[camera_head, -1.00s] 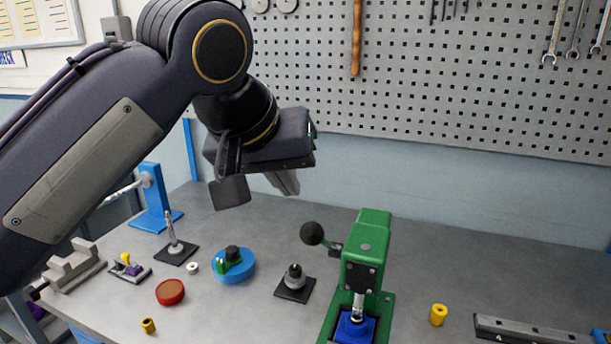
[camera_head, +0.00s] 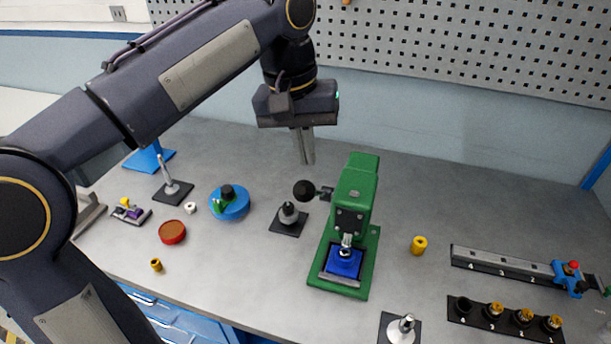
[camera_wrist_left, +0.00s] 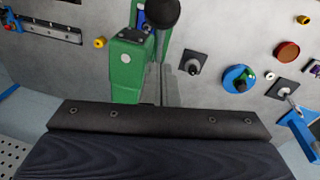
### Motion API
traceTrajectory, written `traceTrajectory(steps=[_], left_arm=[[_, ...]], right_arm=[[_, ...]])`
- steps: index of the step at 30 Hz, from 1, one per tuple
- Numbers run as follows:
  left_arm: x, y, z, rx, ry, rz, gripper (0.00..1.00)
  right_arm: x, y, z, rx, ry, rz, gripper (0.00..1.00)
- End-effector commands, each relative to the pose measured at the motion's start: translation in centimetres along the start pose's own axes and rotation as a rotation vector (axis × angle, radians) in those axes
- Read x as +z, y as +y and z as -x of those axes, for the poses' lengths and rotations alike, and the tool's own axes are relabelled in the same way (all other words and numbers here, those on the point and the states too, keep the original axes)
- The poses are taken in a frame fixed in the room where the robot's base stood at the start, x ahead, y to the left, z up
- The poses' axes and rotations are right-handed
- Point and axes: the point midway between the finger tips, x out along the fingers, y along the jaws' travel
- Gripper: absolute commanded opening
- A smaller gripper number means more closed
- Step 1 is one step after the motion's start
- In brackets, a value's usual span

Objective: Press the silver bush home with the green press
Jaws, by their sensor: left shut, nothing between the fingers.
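The green press (camera_head: 358,195) stands on the bench, its lever with a black ball knob (camera_head: 305,190) sticking out to the left. A blue block (camera_head: 343,263) sits under its ram. A small silver part (camera_head: 345,252) shows between ram and block; I cannot tell whether it is the bush or the ram's tip. My left gripper (camera_head: 308,161) is shut and empty, pointing down behind the ball knob in the head view. In the left wrist view the press (camera_wrist_left: 126,62) and ball knob (camera_wrist_left: 162,10) lie just beyond the fingers (camera_wrist_left: 170,88). My right gripper is out of view.
A dark stand with a grey part (camera_head: 288,214) is left of the press. A yellow bush (camera_head: 419,245) is to its right, near a grey rail (camera_head: 500,262) and a black rack (camera_head: 480,312). A silver post (camera_head: 402,328) stands in front. The blue round fixture (camera_head: 232,207) is farther left.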

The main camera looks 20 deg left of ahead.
Motion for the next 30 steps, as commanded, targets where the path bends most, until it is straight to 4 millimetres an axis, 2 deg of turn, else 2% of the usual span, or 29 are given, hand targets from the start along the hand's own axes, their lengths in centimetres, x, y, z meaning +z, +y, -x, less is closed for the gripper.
traceTrajectory(steps=[3, 9, 22, 26, 30], left_arm=[[1.3, -0.1, -1.4, 0.000, 0.000, -0.002, 0.00], [2.6, 0.0, -2.7, 0.001, 0.000, -0.001, 0.00], [2.9, 0.0, -3.0, 0.002, 0.003, -0.001, 0.00], [3.5, -0.2, -3.9, 0.005, 0.035, -0.006, 0.00], [4.9, -0.7, -5.5, 0.018, 0.123, -0.020, 0.00]], right_arm=[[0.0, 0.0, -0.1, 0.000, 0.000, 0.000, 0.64], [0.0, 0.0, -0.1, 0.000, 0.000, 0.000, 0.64], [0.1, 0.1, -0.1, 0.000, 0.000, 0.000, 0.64], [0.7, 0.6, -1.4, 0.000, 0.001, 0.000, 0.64], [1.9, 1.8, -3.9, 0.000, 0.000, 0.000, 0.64]])
